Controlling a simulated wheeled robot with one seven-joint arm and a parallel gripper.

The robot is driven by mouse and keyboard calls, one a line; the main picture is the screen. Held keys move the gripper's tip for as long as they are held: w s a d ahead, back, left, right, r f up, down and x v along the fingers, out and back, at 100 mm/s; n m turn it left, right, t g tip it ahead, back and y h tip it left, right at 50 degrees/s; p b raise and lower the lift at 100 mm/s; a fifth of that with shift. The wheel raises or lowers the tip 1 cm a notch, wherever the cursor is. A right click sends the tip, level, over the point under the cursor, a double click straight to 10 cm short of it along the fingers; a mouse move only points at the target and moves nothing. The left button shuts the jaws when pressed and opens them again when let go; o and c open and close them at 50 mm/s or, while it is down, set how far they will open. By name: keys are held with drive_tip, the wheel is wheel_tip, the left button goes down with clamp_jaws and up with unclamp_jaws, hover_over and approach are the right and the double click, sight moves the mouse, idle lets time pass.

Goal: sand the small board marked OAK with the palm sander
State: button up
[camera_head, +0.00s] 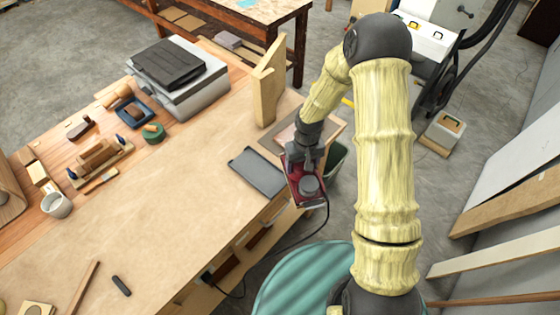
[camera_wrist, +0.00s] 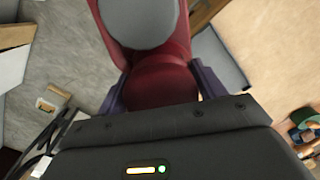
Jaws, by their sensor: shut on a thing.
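My gripper (camera_head: 303,158) is shut on the dark red palm sander (camera_head: 306,188), which has a grey round top. In the wrist view the sander (camera_wrist: 162,84) sits between the two fingers of my gripper (camera_wrist: 160,90). The sander is at the bench's right edge, beside a dark grey flat pad (camera_head: 257,172). I cannot tell whether it touches anything below. A brown mat or board with paler pieces (camera_head: 288,133) lies behind my wrist, partly hidden by the arm. No OAK marking is readable in either view.
The workbench (camera_head: 150,215) has a wide clear middle. A wooden upright (camera_head: 267,85) stands near the right edge. A grey case (camera_head: 180,80), a mug (camera_head: 57,205) and hand tools line the far left. The sander's cord (camera_head: 300,240) hangs along the bench's front. A green bin (camera_head: 337,158) stands below.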

drive_tip(key=d+f+m+b, duration=0.3)
drive_tip(key=d+f+b, duration=0.6)
drive_tip(key=f, duration=0.5)
drive_tip(key=shift+w+d+f, duration=0.2)
drive_tip(key=shift+w+f, duration=0.05)
drive_tip(key=shift+w, duration=0.15)
drive_tip(key=shift+s+d, duration=0.1)
drive_tip(key=shift+s, duration=0.05)
drive_tip(key=shift+d, duration=0.1)
